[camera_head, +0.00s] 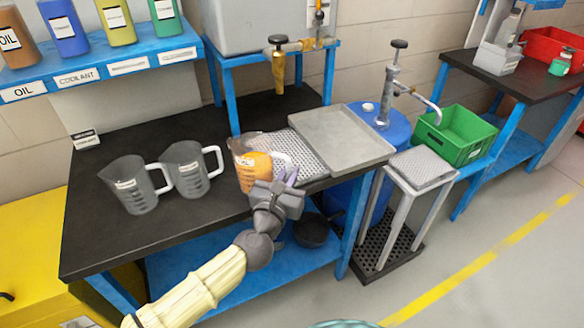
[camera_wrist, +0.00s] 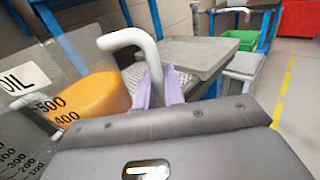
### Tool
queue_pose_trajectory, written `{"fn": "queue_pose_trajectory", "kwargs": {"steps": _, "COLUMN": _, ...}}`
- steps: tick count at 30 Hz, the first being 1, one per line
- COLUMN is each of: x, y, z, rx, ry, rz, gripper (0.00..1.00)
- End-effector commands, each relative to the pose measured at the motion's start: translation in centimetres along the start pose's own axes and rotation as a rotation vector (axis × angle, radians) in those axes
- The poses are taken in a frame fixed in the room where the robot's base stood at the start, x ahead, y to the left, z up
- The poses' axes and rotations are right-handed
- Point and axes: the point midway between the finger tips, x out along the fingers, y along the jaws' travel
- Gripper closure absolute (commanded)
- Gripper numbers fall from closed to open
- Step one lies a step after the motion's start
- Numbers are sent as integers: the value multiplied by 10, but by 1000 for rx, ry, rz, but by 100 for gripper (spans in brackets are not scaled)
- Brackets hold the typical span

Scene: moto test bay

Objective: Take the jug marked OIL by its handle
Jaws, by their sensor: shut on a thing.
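The OIL jug (camera_head: 241,165), clear with orange liquid in it, is at the bench's front, left of the perforated drip plate (camera_head: 293,148). Its OIL label (camera_wrist: 22,82) and measuring marks show at the left of the wrist view. Its pale handle (camera_wrist: 128,38) points right and bends down between my gripper's purple fingers (camera_wrist: 160,90). My gripper (camera_head: 289,178) is shut on this handle. The jug's base is partly hidden behind my gripper in the head view, so I cannot tell whether it touches the bench.
Two empty grey jugs (camera_head: 137,190) (camera_head: 186,172) stand to the left on the black bench (camera_head: 100,240). A brass tap (camera_head: 279,70) hangs behind the drip plate. A grey tray (camera_head: 345,135) lies to the right, with a green crate (camera_head: 458,135) beyond. Coloured bottles line a blue shelf (camera_head: 110,70).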

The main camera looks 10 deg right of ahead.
Motion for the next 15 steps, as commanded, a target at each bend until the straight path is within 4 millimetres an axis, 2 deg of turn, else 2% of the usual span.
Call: {"fn": "queue_pose_trajectory", "kwargs": {"steps": 15, "x": -8, "y": 0, "z": 1, "rx": 3, "ry": -2, "rz": 1, "gripper": 100}}
